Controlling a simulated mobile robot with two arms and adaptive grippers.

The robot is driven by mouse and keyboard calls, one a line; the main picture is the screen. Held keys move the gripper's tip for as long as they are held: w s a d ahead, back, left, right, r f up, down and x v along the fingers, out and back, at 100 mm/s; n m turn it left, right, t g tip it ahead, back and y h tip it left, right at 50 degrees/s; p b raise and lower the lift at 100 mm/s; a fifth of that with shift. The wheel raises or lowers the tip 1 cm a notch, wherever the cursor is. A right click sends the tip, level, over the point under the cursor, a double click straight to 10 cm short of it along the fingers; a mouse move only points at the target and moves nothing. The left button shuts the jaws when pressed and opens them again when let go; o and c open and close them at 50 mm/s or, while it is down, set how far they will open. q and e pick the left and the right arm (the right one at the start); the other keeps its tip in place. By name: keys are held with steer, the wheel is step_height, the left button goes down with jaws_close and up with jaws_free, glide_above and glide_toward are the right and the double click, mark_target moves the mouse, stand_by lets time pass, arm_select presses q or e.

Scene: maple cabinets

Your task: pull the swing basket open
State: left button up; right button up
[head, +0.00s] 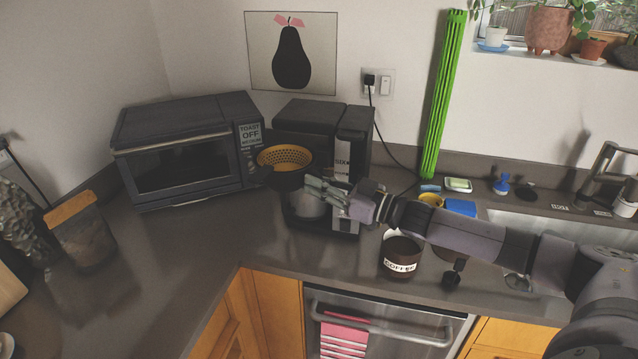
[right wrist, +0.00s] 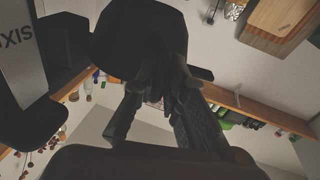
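The swing basket, a black holder with a yellow perforated liner (head: 285,157), stands out at the left front of the black coffee machine (head: 355,140). Its open top shows. My right gripper (head: 322,190) is at the front of the machine, just right of and slightly below the basket. In the right wrist view, a large dark shape (right wrist: 138,40), likely the basket's holder, is beyond the fingers (right wrist: 160,82). The fingers are dark against it, so I cannot tell their gap or whether they touch it. My left gripper is not in view.
A toaster oven (head: 185,150) stands left of the machine. A coffee canister (head: 401,256) stands on the counter below my right forearm. A sink (head: 560,228) is at the right. The counter (head: 190,250) in front of the toaster is clear.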

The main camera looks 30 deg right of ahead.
stand_by(0.3)
steer(key=shift+v, duration=6)
